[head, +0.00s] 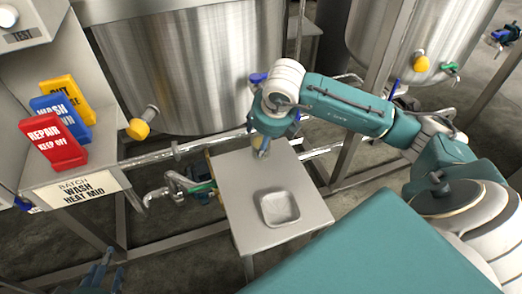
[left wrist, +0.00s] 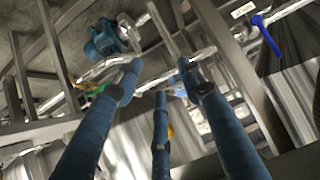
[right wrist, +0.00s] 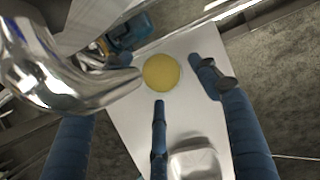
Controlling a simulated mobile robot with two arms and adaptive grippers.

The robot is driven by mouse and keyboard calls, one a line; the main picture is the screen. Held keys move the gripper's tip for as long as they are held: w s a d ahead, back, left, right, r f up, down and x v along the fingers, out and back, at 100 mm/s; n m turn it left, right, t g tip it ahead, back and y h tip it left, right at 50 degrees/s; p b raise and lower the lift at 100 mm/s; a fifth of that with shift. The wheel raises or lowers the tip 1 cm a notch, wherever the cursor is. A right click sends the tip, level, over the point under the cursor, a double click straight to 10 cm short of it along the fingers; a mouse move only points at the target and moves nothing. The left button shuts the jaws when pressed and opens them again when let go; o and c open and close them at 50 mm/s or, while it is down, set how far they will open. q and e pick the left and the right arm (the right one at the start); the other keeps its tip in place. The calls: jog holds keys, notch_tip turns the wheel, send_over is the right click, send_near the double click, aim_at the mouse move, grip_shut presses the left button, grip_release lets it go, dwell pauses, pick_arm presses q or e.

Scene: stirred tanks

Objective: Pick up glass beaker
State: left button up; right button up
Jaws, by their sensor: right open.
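A round yellow top (right wrist: 161,72) shows over the small table in the right wrist view. It may be the glass beaker seen from above with yellow contents, but I cannot make out glass walls. In the head view a bit of yellow (head: 262,153) shows beneath my right gripper (head: 264,146), which hides most of it. My right gripper is open above the table, with its fingers apart around the yellow round and no grip on it. My left gripper (head: 102,275) is low at the left; in the left wrist view its fingers (left wrist: 160,95) are spread and empty.
A shallow square dish (head: 280,208) sits on the small metal table (head: 243,221). A large chrome pipe (right wrist: 60,75) reaches close to the yellow round. Steel tanks (head: 195,65) stand behind. Signs (head: 52,143) stand on a shelf at left, with pipework (head: 175,187) below.

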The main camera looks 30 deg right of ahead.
jog(key=shift+w+f, duration=0.25)
jog(key=shift+f, duration=0.3)
grip_shut()
jog(key=shift+d+r, duration=0.1)
